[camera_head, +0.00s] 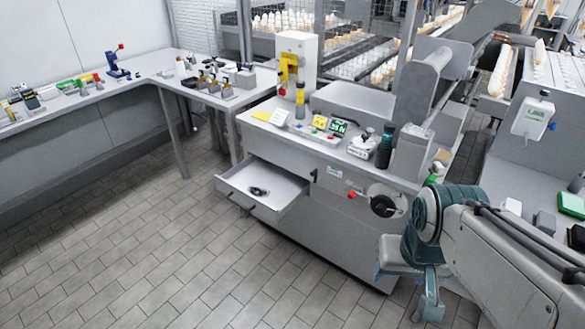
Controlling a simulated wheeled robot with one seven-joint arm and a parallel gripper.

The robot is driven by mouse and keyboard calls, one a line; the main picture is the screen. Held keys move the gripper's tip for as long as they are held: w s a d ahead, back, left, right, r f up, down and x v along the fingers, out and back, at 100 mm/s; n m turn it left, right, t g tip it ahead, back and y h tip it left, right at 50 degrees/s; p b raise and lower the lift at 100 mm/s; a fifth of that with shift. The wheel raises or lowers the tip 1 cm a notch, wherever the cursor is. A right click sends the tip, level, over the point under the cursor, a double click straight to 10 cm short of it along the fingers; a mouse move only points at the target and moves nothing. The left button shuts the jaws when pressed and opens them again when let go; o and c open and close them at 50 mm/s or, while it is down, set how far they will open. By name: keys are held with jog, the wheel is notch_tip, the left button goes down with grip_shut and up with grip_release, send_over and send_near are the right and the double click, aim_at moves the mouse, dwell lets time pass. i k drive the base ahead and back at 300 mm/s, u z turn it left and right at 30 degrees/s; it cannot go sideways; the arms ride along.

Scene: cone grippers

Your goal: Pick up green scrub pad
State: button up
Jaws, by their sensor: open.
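A green pad (571,203), which looks like the scrub pad, lies on the grey counter at the right edge of the head view. It is small and partly cut off by the frame edge. My gripper (408,291) is at the lower right, pointing down in front of the machine cabinet, well to the left of the pad and apart from it. Its teal fingers are apart, and I see nothing between them.
A dark grey block (545,222) and a white piece (512,206) lie on the right counter (490,178) near the pad. An open drawer (262,188) juts from the machine cabinet (330,225). The tiled floor at left is clear.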

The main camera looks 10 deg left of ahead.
aim_at(431, 178)
jog(key=z, duration=0.4)
jog(key=i, duration=1.05)
jog(key=u, duration=0.7)
jog(key=i, duration=0.5)
jog(key=u, duration=0.55)
jog(key=k, duration=0.5)
jog(key=z, duration=1.4)
jog(key=i, duration=0.35)
jog(key=z, duration=1.2)
